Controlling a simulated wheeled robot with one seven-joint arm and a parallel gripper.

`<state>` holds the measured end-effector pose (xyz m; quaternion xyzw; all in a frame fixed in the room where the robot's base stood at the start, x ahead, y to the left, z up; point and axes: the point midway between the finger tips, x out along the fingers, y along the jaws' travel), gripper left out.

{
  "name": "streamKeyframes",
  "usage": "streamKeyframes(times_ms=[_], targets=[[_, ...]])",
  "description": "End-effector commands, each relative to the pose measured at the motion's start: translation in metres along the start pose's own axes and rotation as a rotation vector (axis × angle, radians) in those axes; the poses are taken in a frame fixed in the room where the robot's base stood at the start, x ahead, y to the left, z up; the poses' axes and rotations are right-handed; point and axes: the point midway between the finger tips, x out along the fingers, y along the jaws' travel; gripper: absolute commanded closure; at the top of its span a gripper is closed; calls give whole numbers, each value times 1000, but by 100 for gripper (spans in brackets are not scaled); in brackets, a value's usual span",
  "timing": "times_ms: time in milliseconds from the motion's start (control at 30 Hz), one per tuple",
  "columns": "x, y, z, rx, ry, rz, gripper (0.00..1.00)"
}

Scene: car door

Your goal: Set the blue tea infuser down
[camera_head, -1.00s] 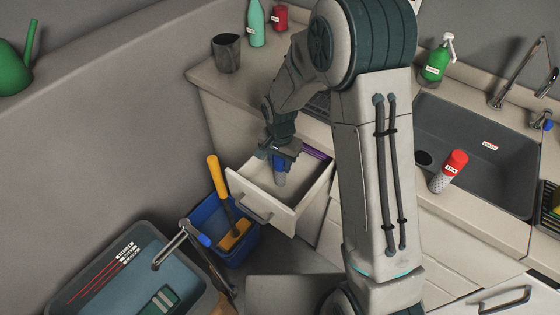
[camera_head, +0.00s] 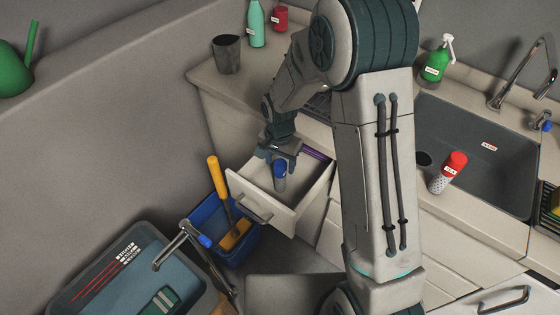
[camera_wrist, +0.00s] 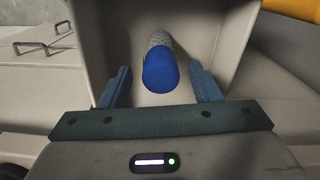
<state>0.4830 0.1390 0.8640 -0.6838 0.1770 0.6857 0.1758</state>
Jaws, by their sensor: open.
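The blue tea infuser (camera_head: 280,178) is in the open drawer (camera_head: 262,200), with its blue cap up and its grey mesh body below. In the wrist view the blue infuser (camera_wrist: 161,70) shows cap towards me, between the two fingers and apart from both. My gripper (camera_head: 278,160) is over the drawer, open around the infuser; its fingers also show in the wrist view (camera_wrist: 161,88). The infuser's lower end is partly hidden, so its contact with the drawer floor is hard to see.
A purple item (camera_head: 317,153) lies at the drawer's back. A blue bucket (camera_head: 238,245) with a yellow-handled tool (camera_head: 220,184) stands left of the drawer. A red-capped infuser (camera_head: 449,172) is by the sink (camera_head: 490,165). A dark cup (camera_head: 227,54) stands on the counter.

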Motion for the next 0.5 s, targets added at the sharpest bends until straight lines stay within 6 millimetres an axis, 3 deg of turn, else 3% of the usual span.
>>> streamKeyframes(times_ms=[300, 500], targets=[[-73, -1, -1, 1, 7, -7, 43], [-104, -1, -1, 1, 5, -5, 43]])
